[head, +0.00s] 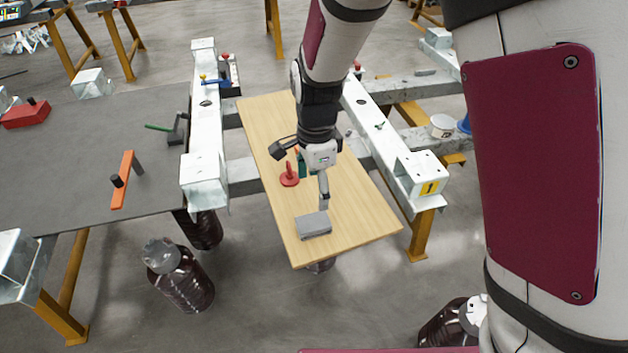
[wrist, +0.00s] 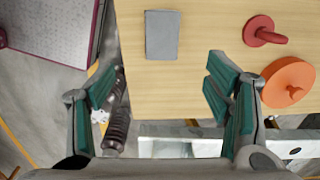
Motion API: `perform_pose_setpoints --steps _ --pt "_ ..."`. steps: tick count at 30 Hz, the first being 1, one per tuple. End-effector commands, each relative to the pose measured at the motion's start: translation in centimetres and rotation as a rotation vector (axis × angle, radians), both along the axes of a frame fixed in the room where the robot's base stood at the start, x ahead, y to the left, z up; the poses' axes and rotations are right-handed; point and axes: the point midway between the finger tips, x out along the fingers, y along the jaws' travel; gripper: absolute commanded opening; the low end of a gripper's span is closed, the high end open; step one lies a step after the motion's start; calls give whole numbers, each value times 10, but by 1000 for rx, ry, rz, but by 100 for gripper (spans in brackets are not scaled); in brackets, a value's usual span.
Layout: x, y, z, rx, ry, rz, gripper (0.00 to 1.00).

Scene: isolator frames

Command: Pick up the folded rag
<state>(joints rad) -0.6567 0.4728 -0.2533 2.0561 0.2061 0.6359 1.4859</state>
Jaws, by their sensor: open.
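The folded rag (head: 314,225) is a flat grey rectangle lying near the front end of a pale wooden board (head: 362,215). In the wrist view the rag (wrist: 162,35) lies beyond my fingertips, between their lines, with bare wood around it. My gripper (head: 324,201) hangs above the board, just behind the rag in the head view. In the wrist view my gripper (wrist: 160,88) has its green-padded fingers wide apart with nothing between them. I cannot tell its exact height above the board.
A red handled object (head: 289,175) stands on the board left of my gripper. In the wrist view an orange round piece (wrist: 288,82) lies near my right finger. Metal beams (head: 205,150) flank the board.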

Motion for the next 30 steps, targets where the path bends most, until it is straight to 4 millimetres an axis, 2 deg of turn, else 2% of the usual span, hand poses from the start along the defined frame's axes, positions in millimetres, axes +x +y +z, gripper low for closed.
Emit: perform_pose_setpoints --steps 5,15,23,30 --pt "1 4 -18 -9 -1 -25 72" --pt "1 3 -78 -8 -1 -24 72" --pt "1 4 -96 -8 -2 -23 72" --pt "2 4 -130 -9 0 -23 72"
